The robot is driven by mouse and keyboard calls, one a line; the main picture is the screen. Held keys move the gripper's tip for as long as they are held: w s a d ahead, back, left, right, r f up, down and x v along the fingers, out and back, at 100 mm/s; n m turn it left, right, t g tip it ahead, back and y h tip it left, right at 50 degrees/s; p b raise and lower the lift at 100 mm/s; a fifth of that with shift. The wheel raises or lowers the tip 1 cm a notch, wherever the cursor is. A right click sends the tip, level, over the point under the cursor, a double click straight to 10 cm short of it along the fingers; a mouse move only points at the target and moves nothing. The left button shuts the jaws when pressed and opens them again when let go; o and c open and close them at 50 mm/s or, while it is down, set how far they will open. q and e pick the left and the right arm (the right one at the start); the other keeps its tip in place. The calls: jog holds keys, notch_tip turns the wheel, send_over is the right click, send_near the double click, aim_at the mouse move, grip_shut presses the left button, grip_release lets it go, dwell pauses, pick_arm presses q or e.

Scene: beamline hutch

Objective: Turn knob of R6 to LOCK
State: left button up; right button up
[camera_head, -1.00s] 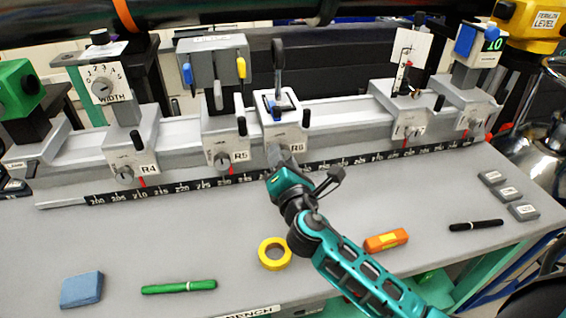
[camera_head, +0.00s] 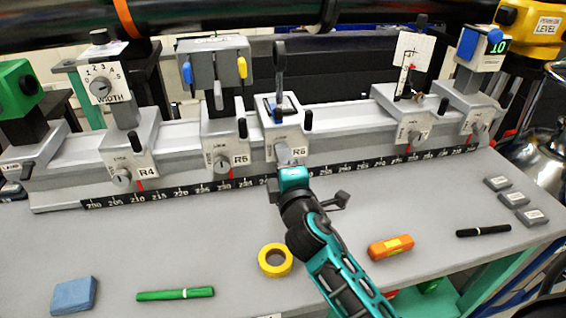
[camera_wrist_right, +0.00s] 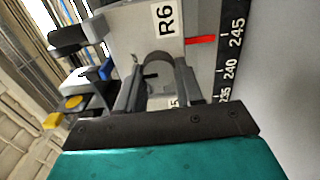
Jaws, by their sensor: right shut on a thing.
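The R6 carrier (camera_head: 293,135) sits on the rail at the middle of the head view, with its R6 label on the front. In the right wrist view, the R6 label (camera_wrist_right: 166,20) and a red pointer (camera_wrist_right: 200,39) show on its face. My right gripper (camera_head: 284,157) is at the front of R6, below and left of the label. In the right wrist view, its fingers (camera_wrist_right: 158,82) are closed around the round grey knob (camera_wrist_right: 158,61) of R6. The knob's markings and LOCK position are hidden or too small to read. My left gripper is not in view.
Carriers R5 (camera_head: 222,140) and R4 (camera_head: 130,155) stand left of R6 on the rail. A black scale strip (camera_head: 190,193) runs along its front. Yellow tape (camera_head: 262,262), a green marker (camera_head: 175,294) and an orange tool (camera_head: 390,248) lie on the bench.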

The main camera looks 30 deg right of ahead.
jog(key=shift+m, duration=0.3)
jog(key=o, duration=1)
jog(key=shift+o, duration=0.2)
jog(key=shift+s, duration=0.1)
